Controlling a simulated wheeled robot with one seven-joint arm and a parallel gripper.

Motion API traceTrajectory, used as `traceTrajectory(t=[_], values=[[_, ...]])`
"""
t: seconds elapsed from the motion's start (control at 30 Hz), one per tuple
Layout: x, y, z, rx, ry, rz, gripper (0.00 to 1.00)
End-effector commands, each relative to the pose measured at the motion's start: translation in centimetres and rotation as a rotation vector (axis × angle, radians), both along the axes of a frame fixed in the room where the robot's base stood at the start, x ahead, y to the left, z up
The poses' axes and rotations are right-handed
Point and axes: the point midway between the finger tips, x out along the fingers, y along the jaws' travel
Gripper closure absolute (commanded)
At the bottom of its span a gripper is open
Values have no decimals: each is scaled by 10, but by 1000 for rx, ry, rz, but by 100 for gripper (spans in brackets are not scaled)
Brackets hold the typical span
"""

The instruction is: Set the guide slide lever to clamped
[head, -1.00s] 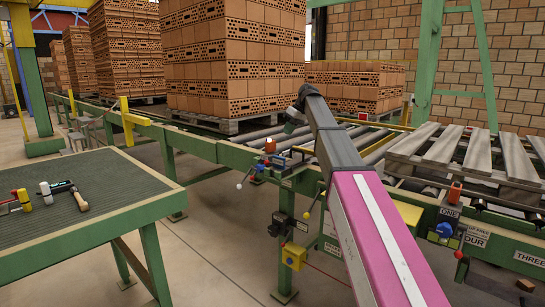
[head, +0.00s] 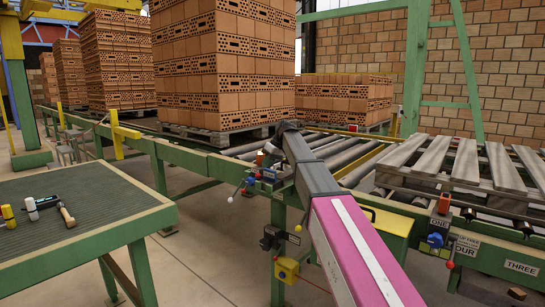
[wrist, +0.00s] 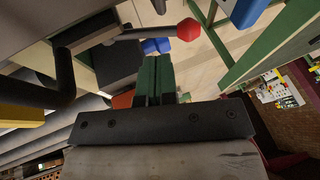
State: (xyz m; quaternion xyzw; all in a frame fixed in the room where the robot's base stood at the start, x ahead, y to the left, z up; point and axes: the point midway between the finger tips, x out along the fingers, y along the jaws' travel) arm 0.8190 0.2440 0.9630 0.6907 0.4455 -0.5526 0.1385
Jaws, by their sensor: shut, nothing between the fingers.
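My gripper shows in the wrist view (wrist: 153,62) with its green fingers together and empty. A lever with a red ball knob (wrist: 188,29) and a dark rod lies just beyond the fingertips, apart from them in the picture. In the head view my gripper's fingers are hidden by the dark wrist, close to a rail-mounted fitting with blue parts (head: 267,175). A thin lever with a white ball (head: 231,199) hangs at its left. Another lever with a red ball (head: 450,264) is at the right, below a blue fitting. I cannot tell which is the guide slide lever.
A green roller conveyor (head: 205,160) carries brick stacks (head: 222,60). A slatted pallet (head: 440,165) is at the right. A green bench (head: 70,215) with hand tools is at the left. A yellow box (head: 286,270) hangs below the rail. Open floor lies between bench and conveyor.

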Motion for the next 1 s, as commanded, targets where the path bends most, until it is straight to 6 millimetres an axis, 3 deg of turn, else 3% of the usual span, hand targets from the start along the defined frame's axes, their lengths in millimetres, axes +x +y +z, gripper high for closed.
traceTrajectory(t=[0.2,1.0], values=[[-15,14,-14,0,1,2,100],[-23,21,-24,0,0,0,100]])
